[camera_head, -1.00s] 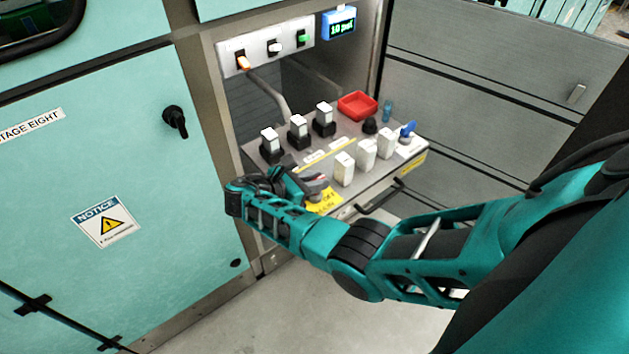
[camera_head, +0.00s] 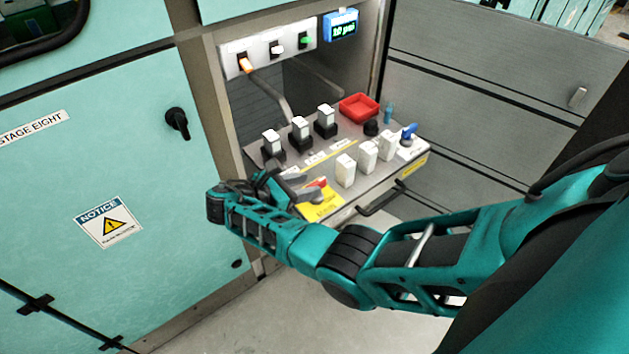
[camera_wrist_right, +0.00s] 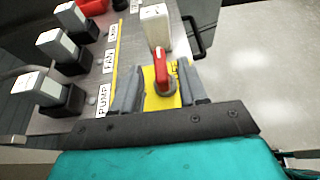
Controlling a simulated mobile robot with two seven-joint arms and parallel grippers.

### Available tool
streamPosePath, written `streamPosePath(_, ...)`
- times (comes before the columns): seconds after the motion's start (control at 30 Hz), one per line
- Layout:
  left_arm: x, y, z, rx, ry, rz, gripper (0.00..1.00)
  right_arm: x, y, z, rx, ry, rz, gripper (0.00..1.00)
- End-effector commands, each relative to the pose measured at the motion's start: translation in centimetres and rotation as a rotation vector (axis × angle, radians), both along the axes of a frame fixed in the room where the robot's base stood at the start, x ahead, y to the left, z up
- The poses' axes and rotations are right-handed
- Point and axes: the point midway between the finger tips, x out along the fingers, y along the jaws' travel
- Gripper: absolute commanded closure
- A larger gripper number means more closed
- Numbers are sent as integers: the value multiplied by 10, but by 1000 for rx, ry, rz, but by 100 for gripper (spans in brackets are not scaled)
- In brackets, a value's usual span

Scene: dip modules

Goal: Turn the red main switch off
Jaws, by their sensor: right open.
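The red main switch (camera_head: 319,183) sits on a yellow plate (camera_head: 321,208) at the near left corner of the pulled-out shelf. In the right wrist view its red handle (camera_wrist_right: 161,73) points up the picture, away from the gripper's palm. My right gripper (camera_head: 303,185) is open at the switch. In the wrist view the grey fingers of this gripper (camera_wrist_right: 160,82) stand on either side of the handle, with visible gaps. Contact with the handle is not visible. My left gripper is not in view.
The shelf (camera_head: 345,135) carries several black-based modules (camera_head: 301,130), several white modules (camera_head: 368,155), a red tray (camera_head: 359,107) and a blue-handled valve (camera_head: 408,132). A switch panel (camera_head: 270,46) and display (camera_head: 341,25) are above. A teal cabinet door (camera_head: 90,150) is left.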

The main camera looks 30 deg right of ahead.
Motion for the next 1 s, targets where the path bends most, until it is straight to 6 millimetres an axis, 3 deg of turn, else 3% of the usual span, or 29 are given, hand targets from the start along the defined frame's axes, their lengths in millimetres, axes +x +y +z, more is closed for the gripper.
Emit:
streamPosePath(0.2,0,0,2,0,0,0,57,-2,47,20,1,-3,2,57)
streamPosePath(0.4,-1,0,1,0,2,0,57,-4,73,31,-1,-3,1,57)
streamPosePath(1.0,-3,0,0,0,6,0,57,-5,81,34,-2,-2,-1,57)
